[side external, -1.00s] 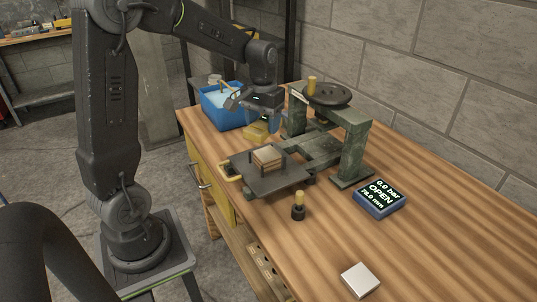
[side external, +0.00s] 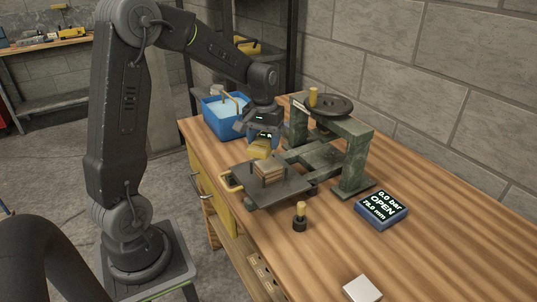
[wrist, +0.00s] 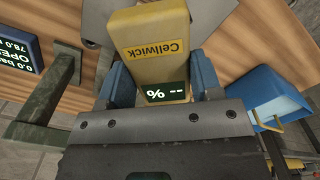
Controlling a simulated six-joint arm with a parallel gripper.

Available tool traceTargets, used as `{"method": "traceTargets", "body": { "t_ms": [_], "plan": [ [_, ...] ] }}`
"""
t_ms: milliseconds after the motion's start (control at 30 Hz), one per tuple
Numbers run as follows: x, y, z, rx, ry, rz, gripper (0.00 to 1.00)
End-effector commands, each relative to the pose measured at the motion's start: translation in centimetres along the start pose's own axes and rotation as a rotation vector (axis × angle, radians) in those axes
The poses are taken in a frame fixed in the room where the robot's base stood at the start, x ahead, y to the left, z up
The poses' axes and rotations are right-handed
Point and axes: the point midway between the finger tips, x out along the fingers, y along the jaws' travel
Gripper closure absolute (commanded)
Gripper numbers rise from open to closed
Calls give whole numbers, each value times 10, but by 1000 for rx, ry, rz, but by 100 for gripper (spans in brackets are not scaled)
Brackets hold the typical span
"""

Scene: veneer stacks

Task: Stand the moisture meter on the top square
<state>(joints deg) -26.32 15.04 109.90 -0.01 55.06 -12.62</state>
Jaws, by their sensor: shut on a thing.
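The moisture meter (wrist: 155,50) is a yellow block marked "Cellwick" with a dark "-- %" display; it also shows in the side external view (side external: 260,149). My gripper (wrist: 160,82) is shut on it, with a blue finger on each side. In the side external view my gripper (side external: 262,136) holds the meter just behind and slightly left of the stack of veneer squares (side external: 268,172). The stack sits between dark upright pegs on the grey press plate (side external: 290,188). In the wrist view the stack cannot be made out behind the meter.
A green press frame (side external: 352,160) with a dark handwheel (side external: 328,105) stands right of the stack. A blue bin (side external: 218,122) is behind left. A yellow-topped black knob (side external: 300,219), a display reading "OPEN" (side external: 381,210) and a pale square block (side external: 362,289) occupy the bench front.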

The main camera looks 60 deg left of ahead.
Motion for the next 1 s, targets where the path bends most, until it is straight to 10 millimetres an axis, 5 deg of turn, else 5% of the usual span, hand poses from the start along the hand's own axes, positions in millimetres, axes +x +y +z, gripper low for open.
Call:
{"method": "traceTargets", "body": {
  "t_ms": [467,867,900,1000],
  "plan": [
    [45,13,-2,-2,-1,0,69],
    [51,13,-2,-1,0,0,69],
    [52,13,-2,-1,0,0,40],
    [51,13,-2,-1,0,0,31]
  ]
}}
